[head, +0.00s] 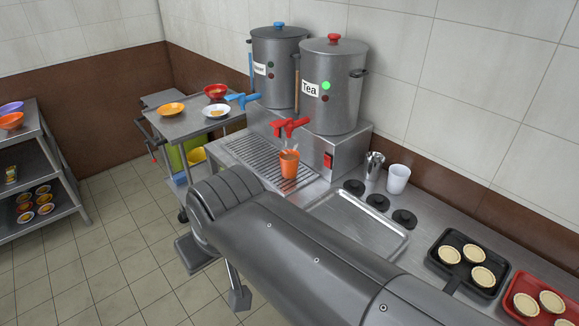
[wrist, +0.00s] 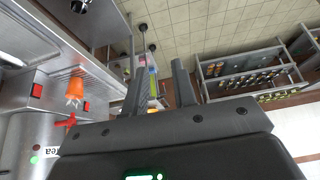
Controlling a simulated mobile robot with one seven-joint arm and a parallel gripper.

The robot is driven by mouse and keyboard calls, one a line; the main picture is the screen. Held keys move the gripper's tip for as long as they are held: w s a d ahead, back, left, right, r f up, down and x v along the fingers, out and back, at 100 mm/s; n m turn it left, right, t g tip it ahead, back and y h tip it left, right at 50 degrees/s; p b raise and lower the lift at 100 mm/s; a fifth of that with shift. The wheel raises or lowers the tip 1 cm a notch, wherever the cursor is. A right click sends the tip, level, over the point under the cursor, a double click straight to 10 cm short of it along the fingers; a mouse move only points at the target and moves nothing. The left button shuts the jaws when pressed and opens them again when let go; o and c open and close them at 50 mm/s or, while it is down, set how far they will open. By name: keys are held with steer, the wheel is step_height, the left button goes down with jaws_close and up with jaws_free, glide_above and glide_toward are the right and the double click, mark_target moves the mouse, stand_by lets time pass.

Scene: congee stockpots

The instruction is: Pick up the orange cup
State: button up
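The orange cup (head: 289,165) stands upright on the slotted drip tray, below the red tap (head: 290,127) of the tea stockpot (head: 333,95). In the wrist view the orange cup (wrist: 76,88) is at the left, beside the fingers and apart from them. My gripper (wrist: 160,78) shows its two fingers spread with a gap between them, and nothing is held.
A second stockpot (head: 280,65) with a blue tap stands behind left. A metal tray (head: 358,225), black lids (head: 378,199), a steel cup (head: 374,166) and a white cup (head: 397,178) are right of the orange cup. A cart with bowls (head: 171,109) and a shelf (head: 40,165) stand left. Floor between is open.

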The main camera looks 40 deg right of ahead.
steer(key=o, duration=1.3)
steer(key=shift+o, duration=0.2)
steer(key=shift+w, duration=0.1)
steer(key=w+d+r, duration=0.2)
steer(key=w+d, duration=0.5)
steer(key=w, duration=0.5)
steer(key=t, duration=0.1)
glide_toward(289, 163)
step_height(289, 163, down, 2)
steer(key=w+d, duration=0.2)
steer(key=x, duration=1)
steer(key=shift+w+d+f, duration=0.15)
steer(key=shift+w+f, duration=0.05)
steer(key=shift+w, duration=0.05)
